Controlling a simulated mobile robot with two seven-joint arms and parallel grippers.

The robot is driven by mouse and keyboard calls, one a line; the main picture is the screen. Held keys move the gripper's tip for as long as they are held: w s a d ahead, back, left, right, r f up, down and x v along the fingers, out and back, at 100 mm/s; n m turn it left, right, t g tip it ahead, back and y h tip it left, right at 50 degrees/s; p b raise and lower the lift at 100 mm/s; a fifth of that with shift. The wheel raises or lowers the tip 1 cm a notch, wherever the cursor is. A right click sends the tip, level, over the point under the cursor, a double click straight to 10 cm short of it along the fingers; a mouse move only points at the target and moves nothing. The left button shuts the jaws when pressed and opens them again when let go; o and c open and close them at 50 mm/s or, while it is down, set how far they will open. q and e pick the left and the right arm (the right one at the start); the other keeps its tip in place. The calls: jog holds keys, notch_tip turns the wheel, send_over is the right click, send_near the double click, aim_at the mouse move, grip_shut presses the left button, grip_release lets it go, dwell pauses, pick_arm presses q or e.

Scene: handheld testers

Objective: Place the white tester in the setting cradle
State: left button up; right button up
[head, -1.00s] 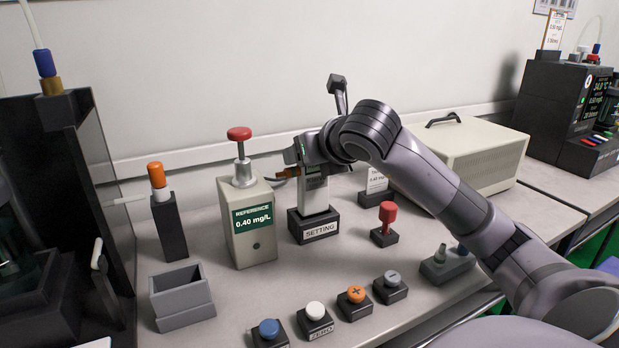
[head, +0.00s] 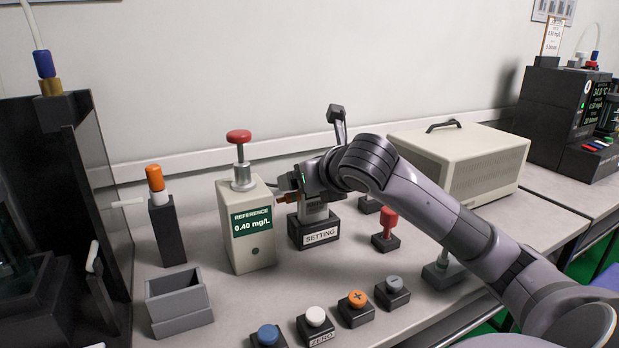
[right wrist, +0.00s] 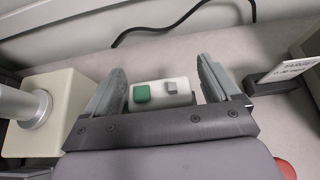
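The white tester (head: 314,212) stands upright in the dark setting cradle (head: 321,238), behind the label SETTING. Its upper part is hidden by my right gripper in the head view. In the right wrist view the tester (right wrist: 160,93) shows from above, with a green button and a small grey button. My right gripper (right wrist: 162,80) has a finger on either side of it, with a narrow gap visible on each side, so it looks open around the tester. My left gripper is not in view.
The reference block (head: 252,232) with a red knob stands close left of the cradle. A red-topped post (head: 388,226) is to the right. Several buttons, among them an orange one (head: 357,299), line the front. A grey open bin (head: 180,312) is front left.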

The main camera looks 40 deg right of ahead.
pick_arm(q)
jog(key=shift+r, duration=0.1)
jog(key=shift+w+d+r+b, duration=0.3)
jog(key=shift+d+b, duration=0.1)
jog(key=shift+b, duration=0.3)
pick_arm(e)
jog(key=v, duration=1.2)
jog(key=shift+d+r, duration=0.1)
jog(key=shift+r, duration=0.05)
